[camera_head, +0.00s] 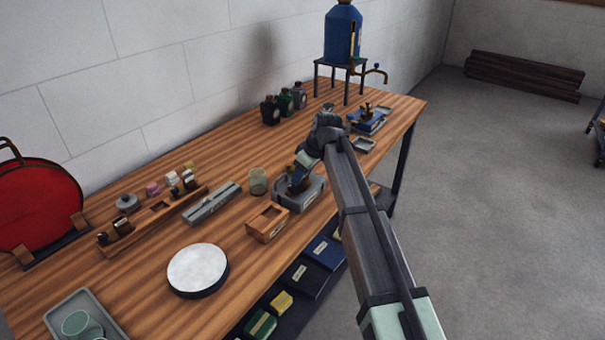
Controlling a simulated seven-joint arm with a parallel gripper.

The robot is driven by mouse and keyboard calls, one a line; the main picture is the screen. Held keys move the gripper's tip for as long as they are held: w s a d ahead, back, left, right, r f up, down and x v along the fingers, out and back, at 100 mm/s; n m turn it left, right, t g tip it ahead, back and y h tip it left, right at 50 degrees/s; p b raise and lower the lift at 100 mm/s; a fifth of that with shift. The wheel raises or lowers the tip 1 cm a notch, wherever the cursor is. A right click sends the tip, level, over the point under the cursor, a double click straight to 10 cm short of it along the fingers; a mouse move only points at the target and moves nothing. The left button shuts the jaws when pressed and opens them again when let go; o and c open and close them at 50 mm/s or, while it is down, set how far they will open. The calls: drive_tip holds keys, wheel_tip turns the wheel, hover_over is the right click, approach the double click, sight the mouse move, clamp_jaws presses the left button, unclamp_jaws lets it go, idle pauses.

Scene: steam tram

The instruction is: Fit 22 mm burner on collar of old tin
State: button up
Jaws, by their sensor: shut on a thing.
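My gripper (299,175) reaches down over a grey tray-like holder (313,196) near the bench's front edge. It is shut on a small brown-brass piece that looks like the burner (297,185), mostly hidden by the fingers. A dark blue form shows beside it, low in the holder; whether this is the old tin I cannot tell. The collar is hidden, and I cannot tell whether the piece touches it. A second blue piece with brass fittings (367,118) stands farther back on the bench.
Left of the holder are a glass jar (258,181), a wooden box (267,222), a grey bar (213,203) and a wooden rack (160,213) with small parts. A round white-topped pad (198,269) lies nearer. A blue tank (342,33) stands at the back.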

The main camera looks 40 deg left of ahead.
drive_tip(key=shift+f, duration=0.1)
drive_tip(key=o, duration=1.2)
drive_tip(key=v, duration=1.4)
drive_tip(key=shift+f, duration=0.15)
